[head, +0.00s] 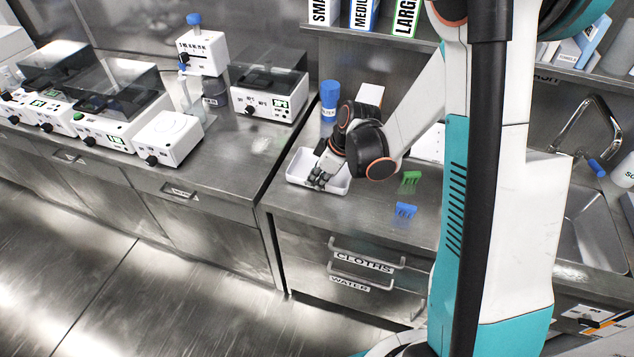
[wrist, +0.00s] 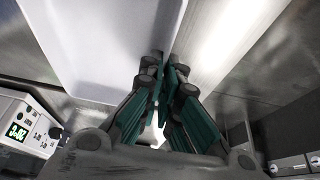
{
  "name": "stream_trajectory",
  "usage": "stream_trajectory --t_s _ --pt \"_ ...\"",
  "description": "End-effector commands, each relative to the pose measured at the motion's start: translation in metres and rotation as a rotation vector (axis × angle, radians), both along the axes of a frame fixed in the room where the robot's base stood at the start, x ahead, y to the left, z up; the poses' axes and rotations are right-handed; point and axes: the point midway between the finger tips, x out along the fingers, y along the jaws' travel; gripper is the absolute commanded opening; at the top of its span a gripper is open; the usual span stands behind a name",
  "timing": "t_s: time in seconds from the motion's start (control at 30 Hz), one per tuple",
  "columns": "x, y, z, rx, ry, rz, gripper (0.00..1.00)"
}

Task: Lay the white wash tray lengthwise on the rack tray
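The white wash tray (head: 298,172) lies on the steel counter near its left end, shallow and open at the top. In the wrist view its pale floor and side wall (wrist: 90,45) fill the upper left. My gripper (head: 320,180) is at the tray's near side, partly covering it. In the wrist view the two fingertips (wrist: 166,68) are drawn close together at the tray's wall, one on each side of its edge. The tray looks level and seems to rest on the counter. I cannot pick out the rack tray for certain; a white object (head: 429,143) behind my arm is partly hidden.
A blue-lidded bottle (head: 329,98) stands behind the tray. A small green rack-like piece (head: 411,180) and a blue one (head: 404,210) lie to the right. A sink (head: 597,225) is farther right. Lab machines (head: 170,137) fill the left counter, beyond a gap.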

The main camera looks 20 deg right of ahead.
Motion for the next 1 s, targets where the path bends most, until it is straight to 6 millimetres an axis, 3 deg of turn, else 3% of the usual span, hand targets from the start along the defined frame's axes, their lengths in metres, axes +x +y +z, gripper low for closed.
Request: stream_trajectory --t_s 0.37,0.47,0.5,0.87,1.0 --pt "0.000 0.000 -0.005 0.000 0.000 0.000 0.00" --pt "0.000 0.000 -0.004 0.000 0.000 0.000 0.23" --pt "0.000 0.000 -0.004 0.000 0.000 0.000 0.25" --pt "0.000 0.000 -0.002 0.000 0.000 0.000 0.25" --pt "-0.004 -0.005 0.014 0.000 0.000 -0.001 0.25"
